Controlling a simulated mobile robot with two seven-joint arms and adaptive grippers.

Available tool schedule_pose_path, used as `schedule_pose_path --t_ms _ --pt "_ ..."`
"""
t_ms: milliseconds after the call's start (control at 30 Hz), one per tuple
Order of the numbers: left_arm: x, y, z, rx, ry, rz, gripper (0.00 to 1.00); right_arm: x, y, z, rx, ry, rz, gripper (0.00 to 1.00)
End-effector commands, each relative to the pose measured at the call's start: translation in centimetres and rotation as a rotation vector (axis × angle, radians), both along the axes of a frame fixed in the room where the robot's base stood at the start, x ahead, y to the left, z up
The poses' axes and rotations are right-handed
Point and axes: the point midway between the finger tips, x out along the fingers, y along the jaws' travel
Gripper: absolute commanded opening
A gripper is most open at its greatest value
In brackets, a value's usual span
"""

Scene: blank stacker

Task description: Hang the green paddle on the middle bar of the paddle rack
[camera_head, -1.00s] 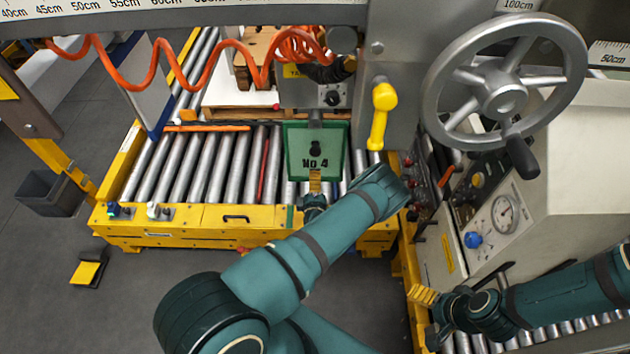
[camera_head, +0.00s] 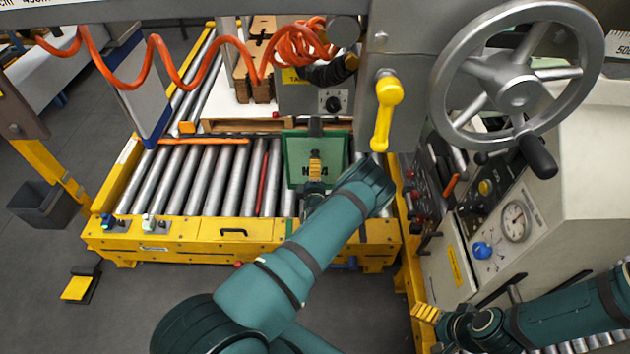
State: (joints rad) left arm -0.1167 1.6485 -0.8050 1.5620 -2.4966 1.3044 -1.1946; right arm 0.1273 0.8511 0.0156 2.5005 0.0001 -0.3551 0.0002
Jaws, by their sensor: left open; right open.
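My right gripper (camera_head: 426,313) is open and empty at the lower right, beside the yellow frame. I cannot make out a paddle rack with a middle bar.
The roller table (camera_head: 190,231) has a yellow frame. A yellow handle (camera_head: 386,112) hangs right of the plate, and a grey handwheel (camera_head: 517,85) is at the upper right. An orange coiled hose (camera_head: 170,72) hangs above the table. A control panel with levers (camera_head: 425,180) stands right.

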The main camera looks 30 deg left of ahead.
Motion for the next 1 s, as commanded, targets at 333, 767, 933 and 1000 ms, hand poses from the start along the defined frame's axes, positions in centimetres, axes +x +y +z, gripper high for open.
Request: schedule_pose_path --t_ms 333,767,933,1000 --pt "2.5 1.5 -0.2 -0.001 -0.001 -0.001 0.83 0.4 -0.1 -1.9 -0.001 -0.009 -0.002 0.83" --pt "3.4 2.0 0.0 0.000 0.000 0.000 0.83 0.5 -0.1 -2.2 -0.003 -0.012 -0.002 0.83" --pt "3.4 2.0 0.0 0.000 0.000 -0.001 0.83 0.5 -0.1 -2.2 -0.002 -0.010 -0.003 0.83" --pt "3.4 2.0 -0.1 0.000 0.001 -0.002 0.83 0.5 -0.1 -2.2 -0.002 -0.010 -0.003 0.83"
